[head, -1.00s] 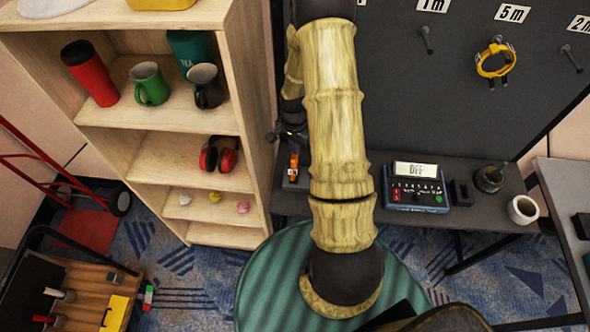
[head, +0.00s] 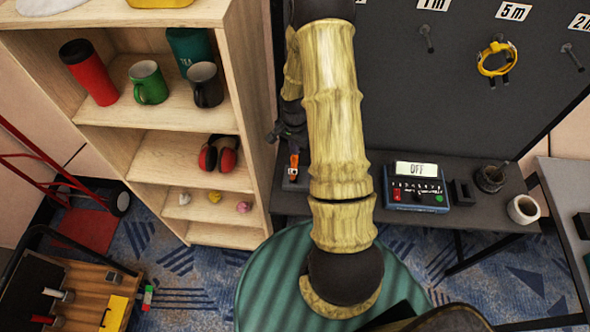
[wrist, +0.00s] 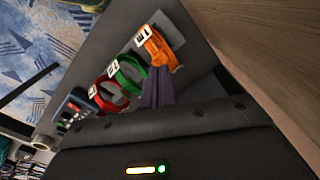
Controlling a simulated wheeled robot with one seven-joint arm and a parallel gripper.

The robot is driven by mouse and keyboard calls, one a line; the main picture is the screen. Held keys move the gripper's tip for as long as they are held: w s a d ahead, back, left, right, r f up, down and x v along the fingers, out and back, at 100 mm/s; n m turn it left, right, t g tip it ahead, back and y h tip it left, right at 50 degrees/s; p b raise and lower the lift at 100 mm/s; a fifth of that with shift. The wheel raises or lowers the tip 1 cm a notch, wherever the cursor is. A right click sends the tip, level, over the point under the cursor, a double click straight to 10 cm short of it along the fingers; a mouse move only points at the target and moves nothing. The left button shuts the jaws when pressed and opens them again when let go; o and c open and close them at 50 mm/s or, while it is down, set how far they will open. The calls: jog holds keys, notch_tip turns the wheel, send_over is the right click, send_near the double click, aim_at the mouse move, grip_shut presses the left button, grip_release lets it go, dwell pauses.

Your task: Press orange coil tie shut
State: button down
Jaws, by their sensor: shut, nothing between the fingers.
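The orange coil (wrist: 158,50) lies on the dark bench at the top middle of the wrist view, with a white tag marked 1m on it. In the head view a small part of the orange coil (head: 293,166) shows just left of my arm. My gripper (wrist: 160,78) is shut and empty, its purplish fingers pointing at the near side of the orange coil. In the head view my gripper (head: 288,138) is just above the coil. I cannot tell whether the fingertips touch it. The coil's tie cannot be made out.
A green coil (wrist: 129,75) and a red coil (wrist: 107,96) lie in a row beside the orange one. A blue tester (head: 416,190) reading OFF is on the bench (head: 380,210). A wooden shelf (head: 258,110) stands close on the left.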

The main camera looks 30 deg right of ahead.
jog(key=shift+w+a+f+b, duration=0.1)
jog(key=shift+a+f+b, duration=0.05)
jog(key=shift+f+b, duration=0.75)
dwell(0.3)
jog(key=shift+f, duration=0.1)
jog(key=shift+r+p, duration=2.3)
jog(key=shift+r, duration=0.7)
jog(key=s+a+r+n+t+b, duration=0.1)
jog(key=s+a+r+n, duration=0.5)
jog(key=r, duration=0.3)
jog(key=s+a+r+n+t+b, duration=0.1)
jog(key=s+a+r+n, duration=0.5)
jog(key=r, duration=0.3)
jog(key=shift+s+a+r+n+t, duration=0.3)
jog(key=shift+a+n, duration=0.1)
jog(key=shift+a, duration=0.15)
